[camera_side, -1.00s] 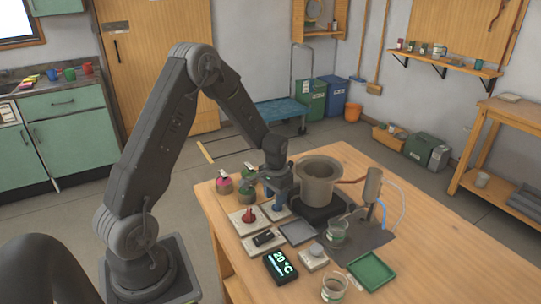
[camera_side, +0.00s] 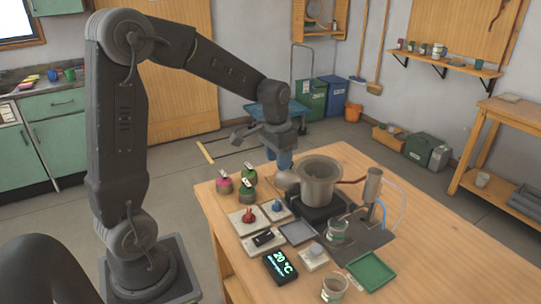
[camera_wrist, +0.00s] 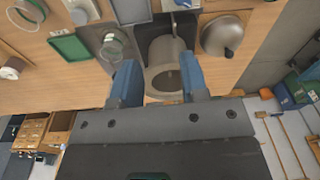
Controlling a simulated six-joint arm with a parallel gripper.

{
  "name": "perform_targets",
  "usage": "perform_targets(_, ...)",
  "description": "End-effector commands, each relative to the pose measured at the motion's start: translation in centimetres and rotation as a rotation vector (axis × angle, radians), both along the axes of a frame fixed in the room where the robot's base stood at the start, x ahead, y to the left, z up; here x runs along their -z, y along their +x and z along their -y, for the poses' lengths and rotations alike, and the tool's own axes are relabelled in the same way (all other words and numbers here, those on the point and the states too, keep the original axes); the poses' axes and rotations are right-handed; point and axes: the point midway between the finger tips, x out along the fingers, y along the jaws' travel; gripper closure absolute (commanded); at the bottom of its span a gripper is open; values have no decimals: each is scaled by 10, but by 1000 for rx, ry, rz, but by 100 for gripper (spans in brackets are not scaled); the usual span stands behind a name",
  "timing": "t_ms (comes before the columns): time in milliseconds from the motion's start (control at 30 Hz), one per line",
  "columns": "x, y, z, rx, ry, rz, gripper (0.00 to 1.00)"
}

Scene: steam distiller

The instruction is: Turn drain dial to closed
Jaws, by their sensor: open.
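Two dials on light plates sit on the wooden table: a red dial (camera_side: 248,215) and a blue dial (camera_side: 281,203). No readable label shows which is the drain dial, and their set positions are too small to read. My gripper (camera_side: 285,163) is above the table's far left edge, behind the dials and apart from them. In the wrist view, its blue fingers (camera_wrist: 158,75) are apart with nothing held between them. The grey pot (camera_wrist: 168,55) lies beyond the fingertips there. The dials are not clearly visible in the wrist view.
The pot (camera_side: 320,180) stands on a black base near the gripper, with a metal lid (camera_wrist: 222,37) beside it. Pink and green-lidded jars (camera_side: 224,186) stand left. A display (camera_side: 280,266), a black switch (camera_side: 264,238), a beaker (camera_side: 337,230) and a green tray (camera_side: 371,271) are nearer.

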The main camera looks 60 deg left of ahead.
Motion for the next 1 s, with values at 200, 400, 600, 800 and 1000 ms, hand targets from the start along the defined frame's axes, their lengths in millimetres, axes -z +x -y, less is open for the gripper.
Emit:
perform_targets(200,-27,-19,29,95,26,57,60)
perform_targets(400,-47,-39,52,181,48,108,60)
perform_targets(600,-60,-57,69,249,64,147,60)
perform_targets(800,-64,-65,77,279,71,165,60)
perform_targets(1000,-65,-66,77,283,72,166,60)
